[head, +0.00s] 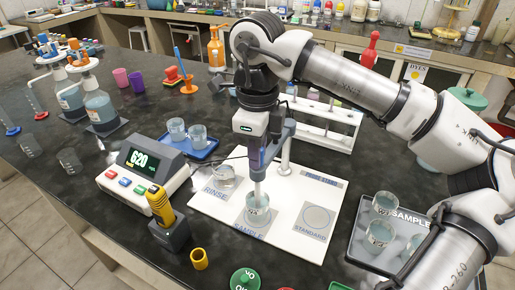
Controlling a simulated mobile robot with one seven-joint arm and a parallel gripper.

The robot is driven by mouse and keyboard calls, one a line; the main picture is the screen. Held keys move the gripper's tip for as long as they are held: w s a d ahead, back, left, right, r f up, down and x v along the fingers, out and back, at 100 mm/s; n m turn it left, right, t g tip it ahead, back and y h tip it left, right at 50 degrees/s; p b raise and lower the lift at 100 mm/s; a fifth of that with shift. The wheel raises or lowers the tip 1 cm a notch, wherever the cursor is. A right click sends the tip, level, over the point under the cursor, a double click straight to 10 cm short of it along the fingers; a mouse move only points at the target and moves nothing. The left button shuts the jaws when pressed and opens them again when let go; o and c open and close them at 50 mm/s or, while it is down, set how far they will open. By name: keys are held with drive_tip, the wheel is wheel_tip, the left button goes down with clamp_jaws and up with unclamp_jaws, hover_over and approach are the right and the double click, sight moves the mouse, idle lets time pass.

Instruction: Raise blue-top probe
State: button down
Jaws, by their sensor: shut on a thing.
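My gripper (263,158) points straight down over the white board and is shut on the blue-top probe (259,188). The probe stands upright, its pale lower stem reaching down into a glass beaker (258,212). The gripper hides most of the probe's upper part. The beaker stands on the board's SAMPLE spot. A grey stand post (286,155) rises just right of the probe. The white board (283,228) also has RINSE and STANDARD spots; a beaker (223,175) is by RINSE, and the STANDARD circle is bare.
A meter (147,172) reading 620 is at left, with a yellow-handled tool (160,205) in a dark holder before it. A blue tray (190,147) with beakers and a white tube rack (322,118) stand behind. A sample tray (358,247) with beakers is at right.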

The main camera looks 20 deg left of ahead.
drive_tip(key=shift+r, duration=0.1)
wheel_tip(320, 180, up, 7)
drive_tip(key=p, duration=0.3)
drive_tip(key=shift+w, duration=0.1)
drive_tip(key=shift+r, duration=0.1)
drive_tip(key=c, duration=1.2)
unclamp_jaws()
drive_tip(key=shift+c, duration=0.2)
wheel_tip(320, 180, up, 14)
